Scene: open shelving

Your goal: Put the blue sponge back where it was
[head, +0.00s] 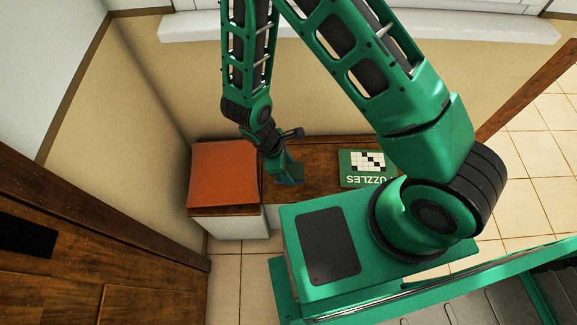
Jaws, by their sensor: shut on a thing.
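My gripper (287,177) hangs at the end of my green arm, over the middle of a low brown wooden bench top (323,176). It is shut on a small dark blue thing, the blue sponge (293,181), of which only a little shows at the fingertips. The gripper's own parts hide the rest of the sponge. I cannot tell whether the sponge touches the wood or is held just above it.
An orange cushion (225,172) lies on the bench's left part. A green puzzle book (365,168) lies to the right of my gripper. Bare wood lies between them.

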